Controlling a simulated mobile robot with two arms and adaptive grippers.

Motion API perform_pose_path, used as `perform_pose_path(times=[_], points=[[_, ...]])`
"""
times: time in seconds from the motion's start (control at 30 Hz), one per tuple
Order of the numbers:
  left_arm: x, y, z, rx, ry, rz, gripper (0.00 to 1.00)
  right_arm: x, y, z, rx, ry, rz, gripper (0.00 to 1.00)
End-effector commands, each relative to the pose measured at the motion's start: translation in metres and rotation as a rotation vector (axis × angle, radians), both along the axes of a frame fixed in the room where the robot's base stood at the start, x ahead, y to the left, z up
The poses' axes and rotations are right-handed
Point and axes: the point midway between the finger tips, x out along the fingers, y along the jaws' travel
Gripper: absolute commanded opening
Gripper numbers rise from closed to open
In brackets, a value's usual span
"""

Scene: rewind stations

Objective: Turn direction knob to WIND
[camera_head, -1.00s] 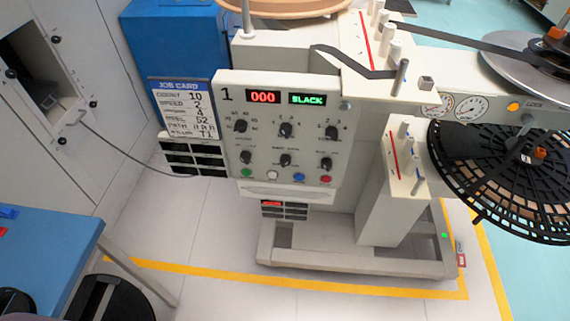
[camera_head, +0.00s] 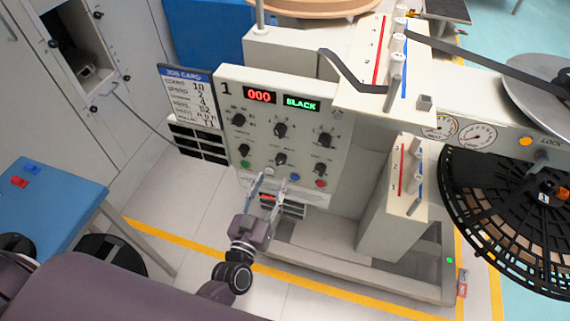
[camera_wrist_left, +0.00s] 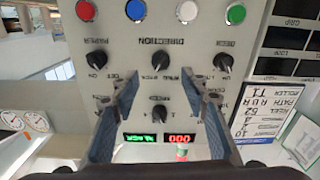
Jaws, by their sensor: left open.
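The direction knob (camera_head: 281,158) is a black pointer knob in the middle of the lower knob row on the station 1 panel (camera_head: 300,134). In the upside-down left wrist view the knob (camera_wrist_left: 160,61) sits under the word DIRECTION, between two other black knobs. I cannot tell which label its pointer is on. My right gripper is not in view.
Green, white, blue and red buttons (camera_wrist_left: 135,10) lie close to the knob row. Displays read 000 and BLACK (camera_head: 301,103). A job card (camera_head: 191,98) stands left of the panel, and a blue table (camera_head: 50,200) is at lower left. A black reel (camera_head: 520,220) is at right.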

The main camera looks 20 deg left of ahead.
Motion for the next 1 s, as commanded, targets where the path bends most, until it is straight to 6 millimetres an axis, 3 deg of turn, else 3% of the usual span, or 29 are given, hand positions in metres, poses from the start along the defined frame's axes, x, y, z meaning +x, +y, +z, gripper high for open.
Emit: perform_pose_path(times=[0.23, 0.5, 0.87, 1.0], points=[[0.037, -0.002, 0.0, 0.002, 0.001, -0.002, 0.41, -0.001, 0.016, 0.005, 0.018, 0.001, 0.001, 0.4], [0.067, -0.003, -0.001, 0.001, 0.004, -0.003, 0.41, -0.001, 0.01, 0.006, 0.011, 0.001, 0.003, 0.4], [0.072, -0.003, -0.002, 0.0, 0.005, -0.002, 0.41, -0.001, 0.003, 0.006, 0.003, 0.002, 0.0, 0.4], [0.072, -0.003, -0.002, 0.0, 0.004, -0.002, 0.28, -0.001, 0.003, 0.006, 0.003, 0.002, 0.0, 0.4]])
